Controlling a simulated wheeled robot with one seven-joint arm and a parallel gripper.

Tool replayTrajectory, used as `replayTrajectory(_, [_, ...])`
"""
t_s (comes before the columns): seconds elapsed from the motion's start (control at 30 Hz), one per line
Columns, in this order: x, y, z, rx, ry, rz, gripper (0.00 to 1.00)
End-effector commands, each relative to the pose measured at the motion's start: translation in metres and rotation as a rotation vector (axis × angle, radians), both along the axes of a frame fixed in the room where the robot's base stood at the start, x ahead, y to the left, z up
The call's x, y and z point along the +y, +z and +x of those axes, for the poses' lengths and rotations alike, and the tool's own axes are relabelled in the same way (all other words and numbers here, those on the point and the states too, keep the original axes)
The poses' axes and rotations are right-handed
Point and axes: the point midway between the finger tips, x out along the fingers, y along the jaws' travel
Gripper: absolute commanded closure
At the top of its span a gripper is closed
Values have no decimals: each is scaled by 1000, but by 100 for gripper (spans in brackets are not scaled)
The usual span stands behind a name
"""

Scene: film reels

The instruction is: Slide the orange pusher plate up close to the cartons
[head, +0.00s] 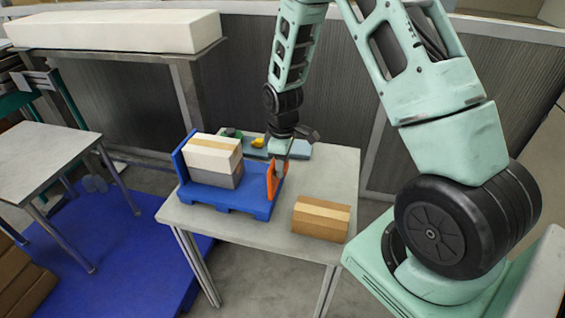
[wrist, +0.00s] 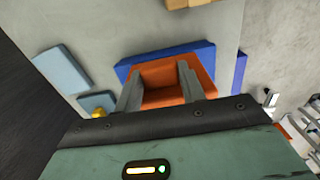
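The orange pusher plate (head: 272,181) stands upright at the right part of the blue tray (head: 226,207), which has a raised wall at its left end. The cartons are a white one with a tan strip (head: 213,153) on top of a grey one (head: 216,176). A clear gap lies between them and the plate. My gripper (head: 280,168) is down at the plate. In the wrist view, orange of the plate (wrist: 204,64) shows between and beyond the two grey fingers of my gripper (wrist: 161,72). Whether the fingers press on it is unclear.
A brown carton (head: 321,218) lies on the grey table (head: 260,236), right of the tray. Another table (head: 42,160) stands at left.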

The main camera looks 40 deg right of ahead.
Motion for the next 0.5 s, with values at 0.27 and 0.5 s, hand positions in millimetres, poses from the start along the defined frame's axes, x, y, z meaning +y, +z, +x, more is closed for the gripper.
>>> replayTrajectory(0.27, [24, -1, 31, -4, 7, 0, 100])
replayTrajectory(0.5, [61, -1, 80, -4, 3, -1, 100])
